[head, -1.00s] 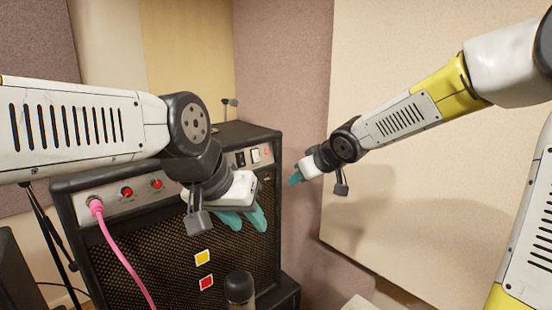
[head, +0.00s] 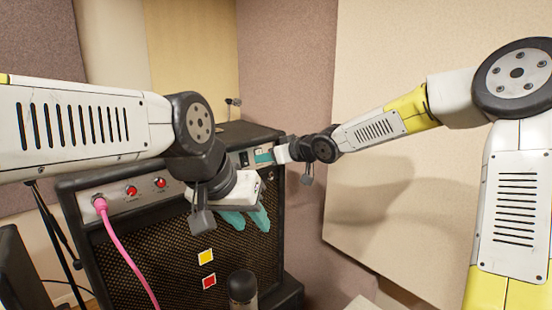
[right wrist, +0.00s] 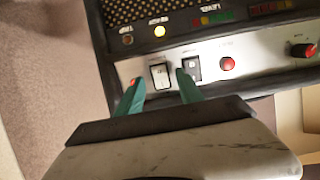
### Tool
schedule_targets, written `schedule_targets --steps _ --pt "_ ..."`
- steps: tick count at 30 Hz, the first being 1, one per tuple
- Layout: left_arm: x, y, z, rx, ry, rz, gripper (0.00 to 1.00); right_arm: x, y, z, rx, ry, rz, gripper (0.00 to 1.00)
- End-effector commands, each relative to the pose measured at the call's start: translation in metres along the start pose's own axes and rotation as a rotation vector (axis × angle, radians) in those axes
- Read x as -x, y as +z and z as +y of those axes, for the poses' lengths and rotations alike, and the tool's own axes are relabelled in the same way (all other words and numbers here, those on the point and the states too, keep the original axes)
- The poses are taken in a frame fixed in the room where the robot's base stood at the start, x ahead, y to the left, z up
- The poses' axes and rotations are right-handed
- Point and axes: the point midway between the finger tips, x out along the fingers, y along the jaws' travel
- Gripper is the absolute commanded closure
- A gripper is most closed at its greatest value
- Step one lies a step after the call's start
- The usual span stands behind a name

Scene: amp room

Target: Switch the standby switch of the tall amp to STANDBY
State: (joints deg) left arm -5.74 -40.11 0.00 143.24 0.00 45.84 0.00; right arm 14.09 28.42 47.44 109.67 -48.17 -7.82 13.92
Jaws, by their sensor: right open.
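The tall amp (head: 150,235) stands with its control panel along the top front. I cannot read which one is standby. My right gripper (head: 263,157) is at the panel's right end. It is open and empty, its teal fingers (right wrist: 158,79) on either side of the white rocker. I cannot tell if they touch it. My left gripper (head: 252,228) hangs in front of the grille, open and empty, and its arm hides the middle of the panel.
A pink cable (head: 124,260) is plugged into the panel's left end, beside red knobs (head: 131,191). A yellow square (head: 206,257) and a red square (head: 209,282) show before the grille. A dark rounded object (head: 242,286) stands below. A wall panel (head: 400,240) is at right.

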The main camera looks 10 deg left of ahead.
Motion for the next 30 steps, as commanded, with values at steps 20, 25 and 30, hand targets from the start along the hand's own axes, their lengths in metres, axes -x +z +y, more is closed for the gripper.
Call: schedule_targets --steps 20,25,30 --pt "0.000 0.000 0.000 0.000 0.000 0.000 0.64 -0.020 0.001 0.000 -0.001 0.000 -0.002 0.76" --pt "0.000 0.000 0.000 0.000 0.000 0.000 0.64 -0.019 0.001 0.000 -0.001 0.000 -0.002 1.00" --pt "0.000 0.000 0.000 0.000 0.000 0.000 0.64 -0.020 0.002 -0.001 -0.001 -0.002 0.006 1.00"
